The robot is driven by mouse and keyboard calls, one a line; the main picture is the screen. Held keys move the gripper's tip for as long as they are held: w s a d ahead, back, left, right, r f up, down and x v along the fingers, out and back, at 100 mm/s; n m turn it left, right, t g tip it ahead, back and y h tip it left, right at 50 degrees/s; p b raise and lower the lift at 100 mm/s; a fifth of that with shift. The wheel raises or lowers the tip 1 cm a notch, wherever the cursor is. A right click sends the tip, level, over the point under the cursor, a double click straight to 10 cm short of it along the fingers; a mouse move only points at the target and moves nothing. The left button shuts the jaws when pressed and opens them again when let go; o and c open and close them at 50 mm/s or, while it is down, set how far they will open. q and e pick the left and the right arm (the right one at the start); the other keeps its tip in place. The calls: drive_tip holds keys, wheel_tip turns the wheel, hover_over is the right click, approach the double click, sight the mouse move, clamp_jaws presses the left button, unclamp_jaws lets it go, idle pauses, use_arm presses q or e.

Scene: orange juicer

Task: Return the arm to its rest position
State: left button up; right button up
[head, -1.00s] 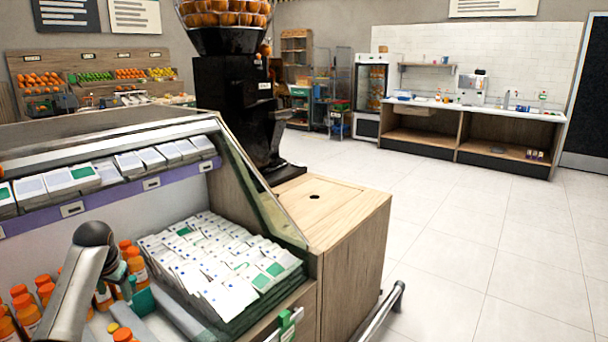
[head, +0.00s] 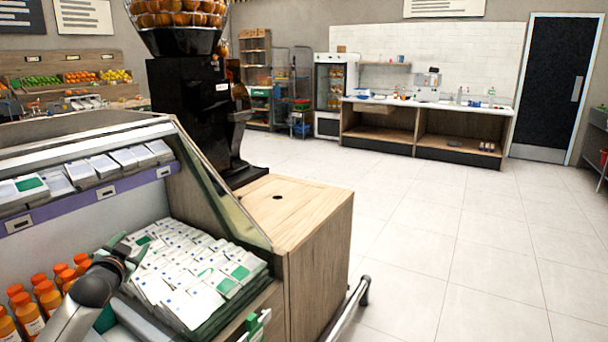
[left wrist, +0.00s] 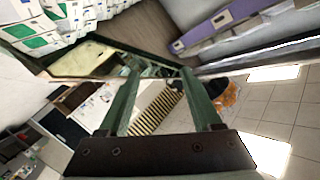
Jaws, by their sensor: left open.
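My left arm (head: 80,300) comes in from the lower left, over the refrigerated display case. My left gripper (head: 126,250) has green fingers and is near the left edge of the white packets (head: 190,262). In the left wrist view, the left gripper (left wrist: 157,76) has its two fingers apart with nothing between them. My right arm and gripper are in neither view.
Orange-capped juice bottles (head: 42,292) stand left of my arm in the case. A shelf with packets (head: 100,165) runs above. Open tiled floor (head: 430,230) lies to the right.

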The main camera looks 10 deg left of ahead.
use_arm(q)
drive_tip(key=s+d+f+m+g+h, duration=0.1)
drive_tip(key=s+d+f+h, duration=0.1)
drive_tip(key=s+d+f, duration=0.45)
drive_tip(key=s+d+f+g+h, duration=0.2)
drive_tip(key=s+d+f, duration=0.2)
drive_tip(key=d+f, duration=0.55)
drive_tip(key=s+d+f+m+g+h, duration=0.1)
drive_tip(key=s+d+f+h, duration=0.1)
drive_tip(key=s+d+f, duration=0.45)
drive_tip(key=s+d+f+n+g+h, duration=0.1)
drive_tip(key=s+d+f, duration=0.3)
drive_tip(key=s+d, duration=0.35)
drive_tip(key=s+d+f+n+g+h, duration=0.1)
drive_tip(key=s+d+f, duration=0.4)
drive_tip(key=s, duration=0.4)
wheel_tip(320, 180, up, 11)
drive_tip(key=s+a+n+p, duration=0.1)
drive_tip(key=s+p, duration=0.2)
drive_tip(key=p, duration=1)
drive_tip(key=shift+a+r, duration=0.2)
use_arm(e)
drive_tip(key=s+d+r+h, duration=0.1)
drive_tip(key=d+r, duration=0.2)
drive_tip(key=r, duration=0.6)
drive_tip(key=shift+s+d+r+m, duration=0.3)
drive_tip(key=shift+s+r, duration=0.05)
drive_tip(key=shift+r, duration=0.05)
